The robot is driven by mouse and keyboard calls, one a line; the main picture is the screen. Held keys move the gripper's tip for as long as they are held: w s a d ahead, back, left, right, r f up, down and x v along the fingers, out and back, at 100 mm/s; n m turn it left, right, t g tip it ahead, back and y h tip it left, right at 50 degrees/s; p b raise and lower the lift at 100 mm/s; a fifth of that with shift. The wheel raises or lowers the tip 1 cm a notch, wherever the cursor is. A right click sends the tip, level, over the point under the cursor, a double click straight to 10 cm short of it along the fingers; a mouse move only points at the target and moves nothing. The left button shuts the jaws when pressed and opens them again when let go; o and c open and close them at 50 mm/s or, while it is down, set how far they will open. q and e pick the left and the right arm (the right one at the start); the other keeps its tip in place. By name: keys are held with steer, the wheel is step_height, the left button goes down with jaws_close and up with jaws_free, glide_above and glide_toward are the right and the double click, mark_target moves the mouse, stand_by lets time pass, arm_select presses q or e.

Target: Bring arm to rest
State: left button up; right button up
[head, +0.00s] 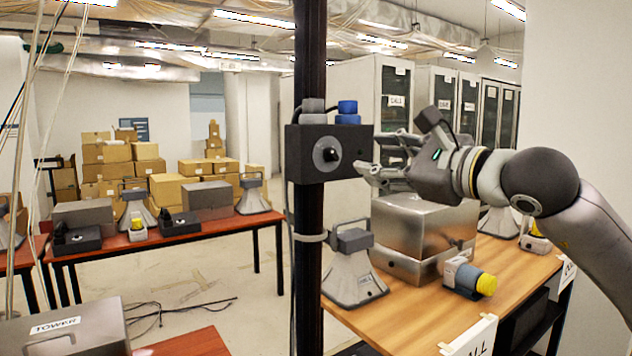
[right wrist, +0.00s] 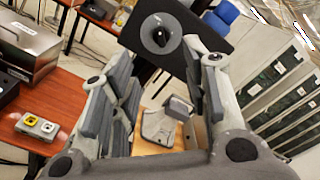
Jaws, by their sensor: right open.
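My right gripper (head: 376,156) reaches in from the right in the head view. Its fingers are apart, with nothing seen between them. The fingertips are close to the right side of a black box (head: 302,152) on a dark pole; whether they touch it I cannot tell. The box has a round grey dial with a black knob (head: 330,154) on its front, and grey and blue buttons (head: 347,112) on top. In the right wrist view the open gripper (right wrist: 160,62) has the box (right wrist: 194,28) and knob (right wrist: 162,38) beyond its fingertips. My left gripper is not seen.
A wooden table (head: 410,318) below my right arm holds metal boxes (head: 425,224), a grey horn-shaped device (head: 354,268) and a yellow-capped device (head: 466,279). The dark pole (head: 309,240) stands close to the gripper. Cabinets (head: 375,90) are behind. Open floor (head: 190,285) lies left.

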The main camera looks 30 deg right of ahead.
steer(key=shift+f, duration=0.1)
